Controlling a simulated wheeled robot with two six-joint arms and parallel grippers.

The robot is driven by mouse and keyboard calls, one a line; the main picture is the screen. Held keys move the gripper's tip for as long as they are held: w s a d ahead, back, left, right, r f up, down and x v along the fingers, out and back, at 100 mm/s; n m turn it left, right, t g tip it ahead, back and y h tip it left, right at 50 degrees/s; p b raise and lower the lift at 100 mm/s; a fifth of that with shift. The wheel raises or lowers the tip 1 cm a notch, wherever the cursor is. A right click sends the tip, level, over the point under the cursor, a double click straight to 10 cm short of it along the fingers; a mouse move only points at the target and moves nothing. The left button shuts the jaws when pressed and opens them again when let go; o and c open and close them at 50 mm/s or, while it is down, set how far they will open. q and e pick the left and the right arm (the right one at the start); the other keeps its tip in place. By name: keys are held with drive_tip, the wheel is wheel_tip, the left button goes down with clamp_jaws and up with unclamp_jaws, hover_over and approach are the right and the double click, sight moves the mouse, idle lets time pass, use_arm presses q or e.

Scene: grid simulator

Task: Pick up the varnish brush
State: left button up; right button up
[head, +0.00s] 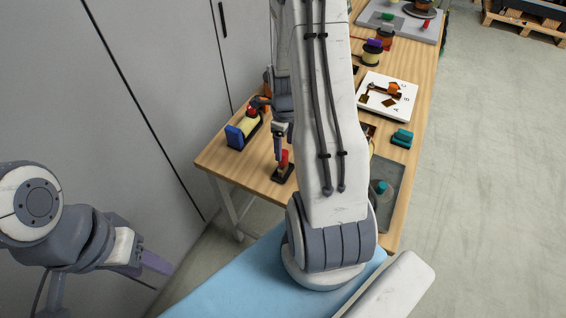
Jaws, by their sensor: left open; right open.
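I cannot tell for certain which thing is the varnish brush. A small upright red piece on a dark base (284,170) stands near the table's left front edge. My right gripper (280,146) points down just above and behind it in the picture, open, with no object visible in it. My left gripper (154,264) is off the table at the lower left, open and empty. My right arm covers the middle of the table and may hide things there.
The wooden table (225,160) holds a blue and yellow item (242,132), a white board with dark shapes (374,104), a teal item (402,138), a grey tray (388,216) and several spools at the back. Grey cabinets (150,60) stand left.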

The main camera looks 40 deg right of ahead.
sight(284, 153)
drive_tip(key=shift+s+a+f, duration=0.1)
drive_tip(key=shift+f, duration=0.5)
wheel_tip(284, 153, down, 3)
drive_tip(key=shift+a+f+p, duration=0.15)
drive_tip(key=shift+p, duration=0.55)
drive_tip(key=shift+f, duration=0.5)
clamp_jaws()
